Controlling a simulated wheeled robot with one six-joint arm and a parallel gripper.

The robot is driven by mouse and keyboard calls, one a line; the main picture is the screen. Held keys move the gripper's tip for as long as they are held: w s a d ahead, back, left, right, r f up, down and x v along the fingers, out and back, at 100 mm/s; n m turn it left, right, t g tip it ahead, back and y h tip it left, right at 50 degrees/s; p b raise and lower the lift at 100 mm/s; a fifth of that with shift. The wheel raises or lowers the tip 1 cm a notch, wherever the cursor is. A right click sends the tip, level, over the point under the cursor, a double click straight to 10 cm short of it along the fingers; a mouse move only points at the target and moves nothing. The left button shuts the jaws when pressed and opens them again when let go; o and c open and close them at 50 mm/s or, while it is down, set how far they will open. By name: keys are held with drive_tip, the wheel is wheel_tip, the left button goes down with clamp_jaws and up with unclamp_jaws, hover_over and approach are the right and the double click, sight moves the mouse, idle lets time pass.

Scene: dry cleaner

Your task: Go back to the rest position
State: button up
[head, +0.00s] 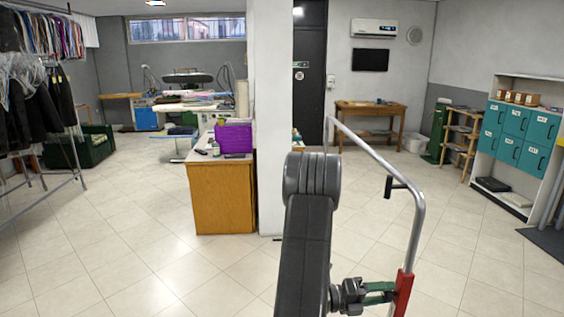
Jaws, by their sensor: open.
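My gripper (383,292) shows at the bottom of the head view, right of my dark arm (303,245). It has a black body and green fingers pointing right, spread apart. The fingertips are at the red lower section (403,290) of a bent silver rail (418,225). I cannot tell whether they touch it or only overlap it in the picture. The lower end of the rail is cut off by the picture edge.
A wooden counter (222,197) with a purple basket (234,137) stands left of a white pillar (272,140). A clothes rack (76,140) is at left, a shelf with teal lockers (514,121) at right. Tiled floor is open at left front and right.

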drive_tip(key=m+b, duration=0.3)
drive_tip(key=m, duration=0.1)
drive_tip(key=shift+f+m+b, duration=0.15)
drive_tip(key=shift+m+b, duration=0.15)
drive_tip(key=shift+m, duration=0.1)
drive_tip(key=m+b, duration=0.4)
drive_tip(key=shift+s+m, duration=0.1)
drive_tip(key=shift+m, duration=0.3)
drive_tip(key=shift+r+m, duration=0.3)
drive_tip(key=shift+m, duration=0.1)
